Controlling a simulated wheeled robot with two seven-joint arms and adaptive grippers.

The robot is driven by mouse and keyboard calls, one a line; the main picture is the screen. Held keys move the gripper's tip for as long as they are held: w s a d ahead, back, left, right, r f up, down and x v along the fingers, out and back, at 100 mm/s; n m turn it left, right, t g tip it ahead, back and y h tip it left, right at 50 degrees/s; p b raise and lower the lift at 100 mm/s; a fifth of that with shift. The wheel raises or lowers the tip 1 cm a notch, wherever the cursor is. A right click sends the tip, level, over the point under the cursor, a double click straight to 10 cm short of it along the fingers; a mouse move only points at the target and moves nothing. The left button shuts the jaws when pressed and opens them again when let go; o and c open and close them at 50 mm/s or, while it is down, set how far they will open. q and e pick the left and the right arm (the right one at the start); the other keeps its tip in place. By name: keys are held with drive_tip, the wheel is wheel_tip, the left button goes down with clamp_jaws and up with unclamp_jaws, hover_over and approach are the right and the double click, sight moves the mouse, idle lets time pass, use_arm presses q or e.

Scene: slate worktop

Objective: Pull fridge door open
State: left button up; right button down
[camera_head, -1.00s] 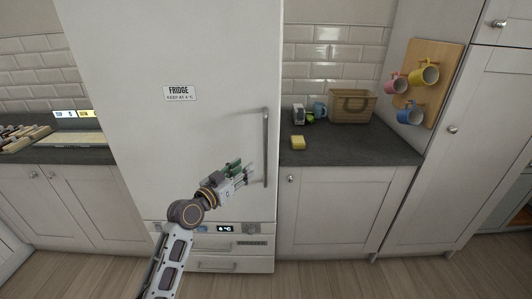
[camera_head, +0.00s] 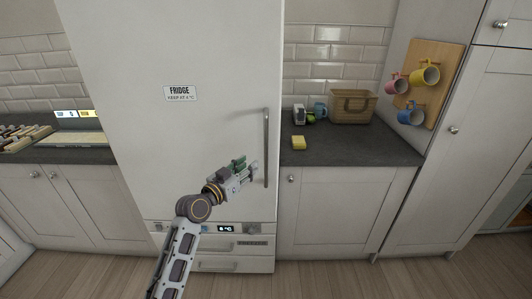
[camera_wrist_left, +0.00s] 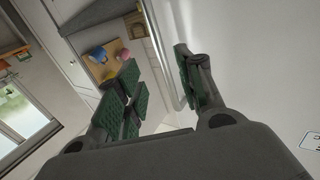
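The white fridge door (camera_head: 190,140) is closed and carries a FRIDGE label (camera_head: 180,93). Its long vertical grey handle (camera_head: 266,148) is on the right edge. My left gripper (camera_head: 254,172) is just left of the handle's lower part. In the left wrist view the gripper (camera_wrist_left: 155,65) is open, with green-padded fingers apart. The handle (camera_wrist_left: 163,55) shows as a pale bar between the fingers in that picture; I cannot tell whether it is within their reach. Nothing is gripped. My right gripper is not in view.
A freezer drawer (camera_head: 228,266) sits below the fridge door. The counter right of the fridge holds a yellow sponge (camera_head: 298,142) and a wicker basket (camera_head: 352,106). Mugs hang on a wooden board (camera_head: 436,65). The wood floor in front is clear.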

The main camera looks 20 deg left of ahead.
sight(265, 153)
use_arm(q)
drive_tip(key=shift+x, duration=5.75)
clamp_jaws()
